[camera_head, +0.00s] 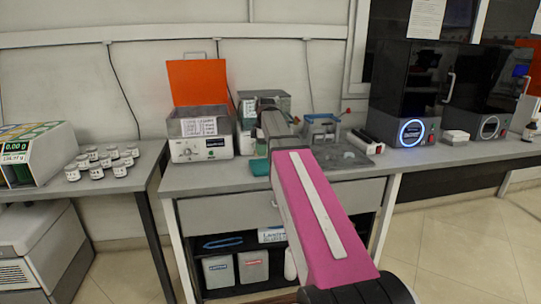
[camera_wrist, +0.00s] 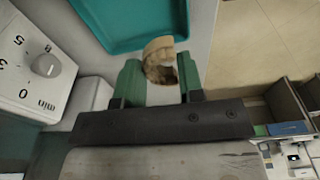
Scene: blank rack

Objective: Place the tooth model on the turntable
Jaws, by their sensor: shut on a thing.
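The model is next to the edge of a teal tray. In the head view my own pink arm reaches over the bench and hides the gripper and the model. I cannot pick out the turntable for certain in either view.
The teal tray (camera_wrist: 120,35) also shows in the head view (camera_head: 259,168). An orange-lidded machine (camera_head: 200,135) stands left of my arm; its dial panel (camera_wrist: 35,60) is close in the wrist view. A grey tray (camera_head: 345,158) with small parts lies to the right.

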